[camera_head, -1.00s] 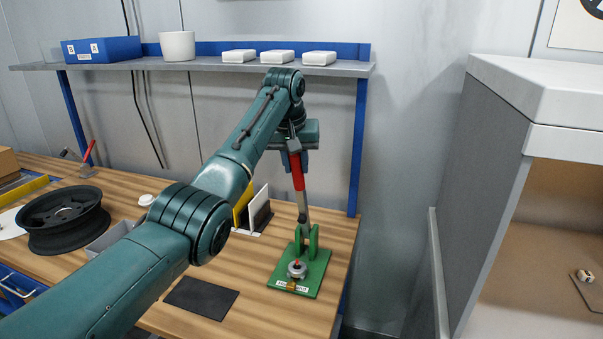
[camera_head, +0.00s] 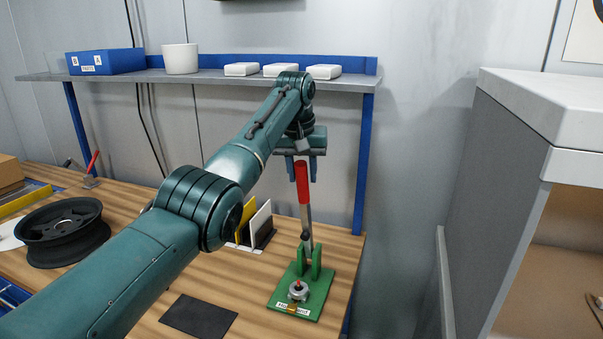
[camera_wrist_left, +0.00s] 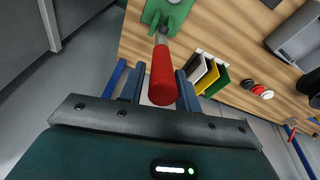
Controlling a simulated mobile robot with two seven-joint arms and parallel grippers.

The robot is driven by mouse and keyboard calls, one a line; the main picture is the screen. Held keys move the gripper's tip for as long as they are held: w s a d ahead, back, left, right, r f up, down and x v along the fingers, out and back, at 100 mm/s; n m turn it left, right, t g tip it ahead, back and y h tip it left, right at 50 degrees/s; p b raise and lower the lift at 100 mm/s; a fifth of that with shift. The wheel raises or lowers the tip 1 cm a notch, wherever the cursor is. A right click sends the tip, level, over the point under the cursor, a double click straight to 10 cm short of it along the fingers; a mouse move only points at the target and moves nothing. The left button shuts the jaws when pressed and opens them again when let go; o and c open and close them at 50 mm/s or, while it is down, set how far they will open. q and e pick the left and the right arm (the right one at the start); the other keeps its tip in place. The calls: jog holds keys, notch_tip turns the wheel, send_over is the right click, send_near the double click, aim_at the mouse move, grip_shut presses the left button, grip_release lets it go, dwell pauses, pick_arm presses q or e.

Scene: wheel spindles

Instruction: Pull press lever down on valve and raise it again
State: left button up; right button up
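The press lever (camera_head: 303,190) has a red handle on a grey rod and stands nearly upright. It rises from a green press (camera_head: 316,277) whose base plate lies on the wooden bench. A small silver valve (camera_head: 298,291) with a red top sits on that plate under the lever's foot. My left gripper (camera_head: 302,178) is at the top of the red handle. In the left wrist view the red handle (camera_wrist_left: 163,75) stands between the two open fingers, with gaps on both sides. My right gripper is not in view.
A dark mat (camera_head: 199,315) lies left of the press. Yellow and white upright plates (camera_head: 257,222) stand behind it. A shelf (camera_head: 225,79) with several white boxes runs above. A black wheel rim (camera_head: 62,230) lies on the left. A grey cabinet (camera_head: 480,200) stands at right.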

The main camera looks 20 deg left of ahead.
pick_arm(q)
jog(key=o, duration=0.3)
jog(key=shift+f, duration=0.15)
jog(key=shift+s, duration=0.1)
jog(key=shift+r, duration=0.35)
jog(key=v, duration=1.2)
jog(key=shift+r, duration=0.3)
jog(key=shift+s+f, duration=0.1)
